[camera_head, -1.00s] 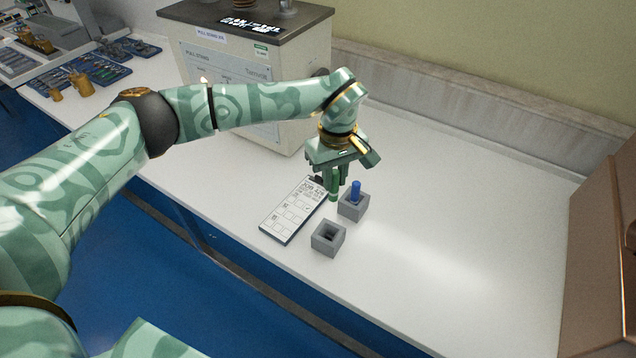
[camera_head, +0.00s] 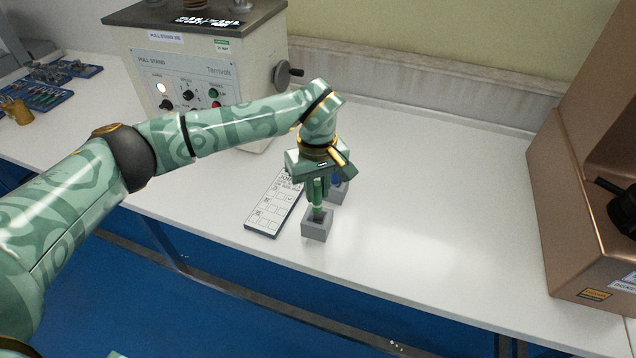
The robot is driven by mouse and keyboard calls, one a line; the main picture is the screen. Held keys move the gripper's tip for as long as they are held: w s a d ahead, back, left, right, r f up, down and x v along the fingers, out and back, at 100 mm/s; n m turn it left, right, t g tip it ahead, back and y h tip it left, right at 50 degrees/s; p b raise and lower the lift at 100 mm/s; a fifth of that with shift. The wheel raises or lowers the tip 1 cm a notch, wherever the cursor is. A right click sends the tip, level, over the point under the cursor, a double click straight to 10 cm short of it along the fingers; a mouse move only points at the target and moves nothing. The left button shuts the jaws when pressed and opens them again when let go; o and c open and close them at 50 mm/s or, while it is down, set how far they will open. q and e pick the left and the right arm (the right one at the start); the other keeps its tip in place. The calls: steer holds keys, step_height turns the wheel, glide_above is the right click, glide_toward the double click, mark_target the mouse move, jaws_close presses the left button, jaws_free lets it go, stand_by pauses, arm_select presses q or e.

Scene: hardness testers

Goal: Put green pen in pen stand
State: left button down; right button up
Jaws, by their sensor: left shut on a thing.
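My left gripper (camera_head: 317,188) is shut on the green pen (camera_head: 318,205) and holds it upright. The pen's lower end is at the opening of the near grey pen stand (camera_head: 316,230); I cannot tell how deep it sits. A second grey stand (camera_head: 338,197) is just behind, partly hidden by my gripper. It holds a blue pen (camera_head: 337,181), of which only a little shows. My right gripper does not show.
A clipboard-like sheet (camera_head: 268,212) lies left of the stands. A pull-stand machine (camera_head: 200,70) with a side knob is behind my arm. A brown machine (camera_head: 572,200) stands at the right. The white table (camera_head: 430,200) between is clear.

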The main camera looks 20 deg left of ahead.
mark_target(317, 204)
arm_select(q)
steer(key=shift+f, duration=0.1)
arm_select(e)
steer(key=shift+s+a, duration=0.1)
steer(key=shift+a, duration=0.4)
arm_select(q)
steer(key=shift+f, duration=0.2)
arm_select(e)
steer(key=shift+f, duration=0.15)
arm_select(q)
steer(key=shift+f+b, duration=0.35)
steer(key=shift+f, duration=0.4)
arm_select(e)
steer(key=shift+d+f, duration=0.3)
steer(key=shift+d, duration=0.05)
arm_select(q)
steer(key=shift+f+b, duration=0.65)
steer(key=shift+f, duration=0.85)
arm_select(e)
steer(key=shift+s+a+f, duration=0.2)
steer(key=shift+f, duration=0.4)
arm_select(q)
steer(key=c, duration=1.2)
jaws_free()
steer(key=shift+c, duration=0.2)
